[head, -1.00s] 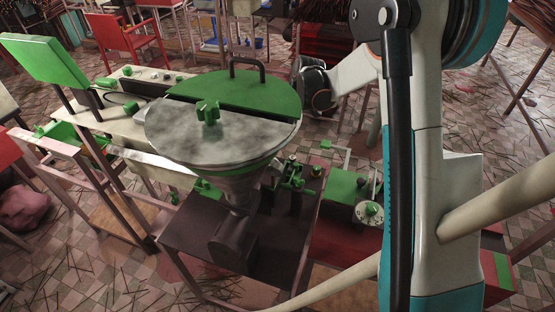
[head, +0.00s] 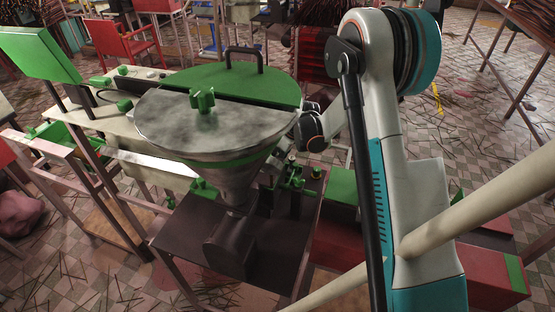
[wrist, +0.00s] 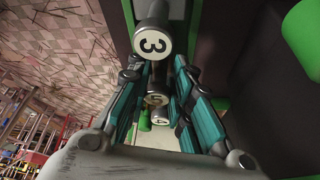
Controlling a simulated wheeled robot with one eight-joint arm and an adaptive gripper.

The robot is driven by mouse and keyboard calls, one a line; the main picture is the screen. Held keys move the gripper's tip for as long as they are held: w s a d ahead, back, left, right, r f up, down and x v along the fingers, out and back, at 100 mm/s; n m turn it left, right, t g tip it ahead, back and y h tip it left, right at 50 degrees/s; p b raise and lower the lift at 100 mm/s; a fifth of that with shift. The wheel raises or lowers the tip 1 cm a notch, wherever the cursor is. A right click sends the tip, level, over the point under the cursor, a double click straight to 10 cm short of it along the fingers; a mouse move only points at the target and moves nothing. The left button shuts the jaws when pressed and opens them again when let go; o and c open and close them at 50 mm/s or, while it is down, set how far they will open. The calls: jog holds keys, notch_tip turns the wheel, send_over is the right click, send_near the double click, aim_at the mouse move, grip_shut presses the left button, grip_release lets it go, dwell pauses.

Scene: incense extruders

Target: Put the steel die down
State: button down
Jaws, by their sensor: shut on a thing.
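My gripper (wrist: 158,78) shows in the wrist view with its two teal fingers closed in around a small grey metal piece, which I take to be the steel die (wrist: 157,88). The die is partly hidden by the fingers. A larger round end marked 3 (wrist: 152,41) shows just beyond the fingertips.
The wide steel hopper (head: 205,125) with a green half lid (head: 235,82) stands left of my arm. Its dark machine table (head: 180,235) carries small green-knobbed fittings (head: 290,183). A red stand (head: 340,240) is at the right. Sticks litter the tiled floor.

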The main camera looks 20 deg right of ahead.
jog(key=shift+r, duration=0.1)
jog(key=shift+f, duration=0.2)
jog(key=c, duration=1.4)
grip_release()
jog(key=shift+c, duration=0.2)
jog(key=p+v, duration=0.3)
jog(key=v, duration=0.9)
jog(key=shift+r+p, duration=0.15)
jog(key=shift+p, duration=0.2)
